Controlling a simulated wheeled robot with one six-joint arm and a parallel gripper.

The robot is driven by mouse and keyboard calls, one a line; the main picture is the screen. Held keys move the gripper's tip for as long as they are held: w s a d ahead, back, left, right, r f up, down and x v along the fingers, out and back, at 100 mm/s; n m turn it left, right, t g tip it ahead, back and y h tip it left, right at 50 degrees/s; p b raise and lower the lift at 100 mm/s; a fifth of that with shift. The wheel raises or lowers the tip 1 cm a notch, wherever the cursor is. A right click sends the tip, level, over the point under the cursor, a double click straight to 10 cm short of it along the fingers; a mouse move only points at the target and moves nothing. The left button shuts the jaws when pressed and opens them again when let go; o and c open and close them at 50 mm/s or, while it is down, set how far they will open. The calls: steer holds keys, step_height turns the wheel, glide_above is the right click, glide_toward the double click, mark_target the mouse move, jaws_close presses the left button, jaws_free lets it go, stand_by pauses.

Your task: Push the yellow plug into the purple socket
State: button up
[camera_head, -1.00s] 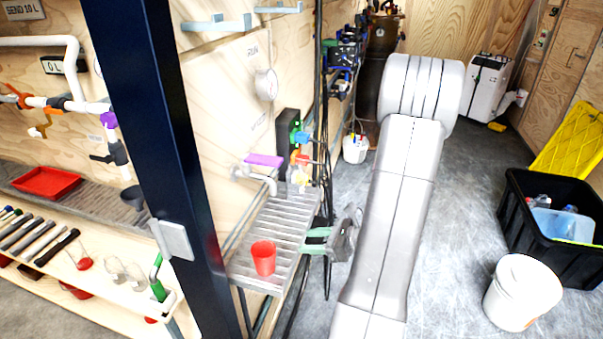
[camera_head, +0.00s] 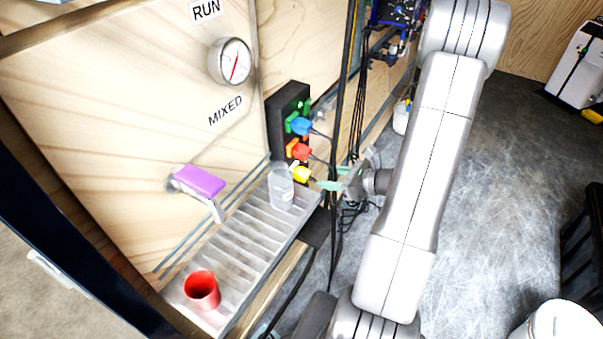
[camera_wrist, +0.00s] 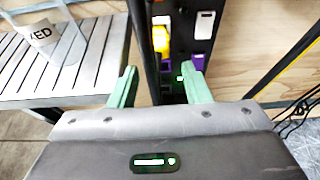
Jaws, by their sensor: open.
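The yellow plug (camera_head: 301,174) is at the lower part of the black socket panel (camera_head: 288,104), below the red and blue plugs. In the wrist view the yellow plug (camera_wrist: 161,40) shows ahead of my gripper. Purple sockets (camera_wrist: 200,61) show on the panel, to the right of the plug and lower. My gripper (camera_head: 328,184) is to the right of the plug in the head view. In the wrist view its two green fingers (camera_wrist: 160,86) are spread apart, with no plug between them. Whether the plug is seated in anything is unclear.
A slatted metal shelf (camera_head: 232,247) holds a clear bottle (camera_head: 281,187) and a red cup (camera_head: 202,290). A purple-handled lever (camera_head: 199,181) is on the wall. Black cables (camera_head: 338,110) hang close to my gripper; a dark vertical one (camera_wrist: 142,35) crosses the wrist view.

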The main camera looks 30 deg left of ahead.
mark_target(309, 177)
steer(key=shift+s+p+x, duration=0.2)
steer(key=shift+p+x, duration=0.1)
steer(key=shift+x, duration=2.8)
steer(key=shift+r, duration=0.1)
steer(key=shift+c, duration=0.4)
steer(key=c, duration=0.7)
